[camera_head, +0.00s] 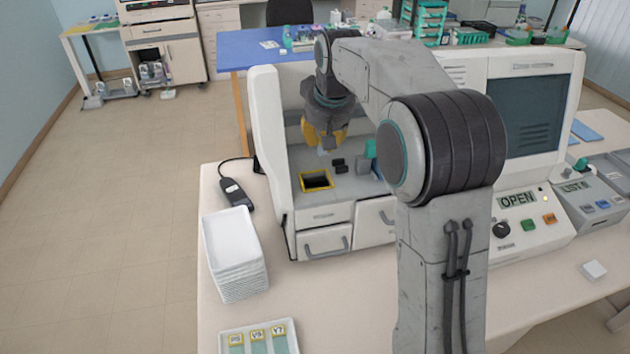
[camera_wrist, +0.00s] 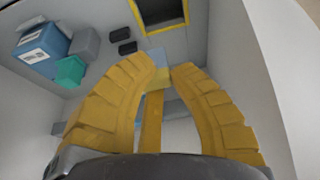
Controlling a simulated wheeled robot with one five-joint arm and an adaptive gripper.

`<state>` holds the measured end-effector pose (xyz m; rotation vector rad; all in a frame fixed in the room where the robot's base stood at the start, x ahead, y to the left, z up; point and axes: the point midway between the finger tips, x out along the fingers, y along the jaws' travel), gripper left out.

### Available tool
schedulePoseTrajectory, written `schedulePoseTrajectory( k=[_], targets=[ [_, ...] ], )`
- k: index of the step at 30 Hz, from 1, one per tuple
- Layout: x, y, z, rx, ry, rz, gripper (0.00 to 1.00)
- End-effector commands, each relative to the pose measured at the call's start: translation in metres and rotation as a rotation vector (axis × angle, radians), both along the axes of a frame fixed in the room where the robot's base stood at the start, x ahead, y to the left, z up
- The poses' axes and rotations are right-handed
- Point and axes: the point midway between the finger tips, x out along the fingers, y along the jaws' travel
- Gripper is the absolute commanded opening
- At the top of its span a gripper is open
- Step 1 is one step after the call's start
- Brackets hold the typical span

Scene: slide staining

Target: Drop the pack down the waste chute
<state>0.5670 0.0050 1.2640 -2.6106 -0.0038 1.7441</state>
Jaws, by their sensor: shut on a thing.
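My gripper (camera_head: 325,139) hangs inside the white bay of the machine, with its yellow fingers pointing down. It is shut on a small pack (camera_wrist: 157,60), pale blue and yellow, which shows between the fingertips in the wrist view (camera_wrist: 164,70). The fingers cover part of the pack. In the head view only a pale bit of it shows under the fingers. The waste chute (camera_head: 316,180) is a dark square opening with a yellow rim in the bay floor, in front of my gripper. It also shows at the top of the wrist view (camera_wrist: 163,10). The pack is apart from the opening.
Small black blocks (camera_head: 338,164) and a teal piece (camera_head: 370,149) stand right of the chute. The bay's left wall (camera_head: 268,130) is close to my gripper. A stack of white trays (camera_head: 235,252) and a black handset (camera_head: 235,193) lie on the bench outside.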

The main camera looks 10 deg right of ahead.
Motion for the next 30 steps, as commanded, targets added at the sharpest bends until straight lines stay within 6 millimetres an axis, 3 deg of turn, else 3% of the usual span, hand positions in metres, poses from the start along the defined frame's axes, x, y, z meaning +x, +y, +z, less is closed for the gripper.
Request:
schedulePoseTrajectory(
  k=[12, 25, 26, 30],
  targets=[
    [0.000, 0.000, -0.031, 0.000, 0.002, 0.000, 0.00],
    [0.000, 0.000, -0.034, 0.000, 0.000, 0.000, 0.00],
    [0.000, 0.000, -0.034, 0.000, 0.000, 0.000, 0.20],
    [0.000, 0.000, -0.034, 0.000, 0.000, 0.000, 0.32]
  ],
)
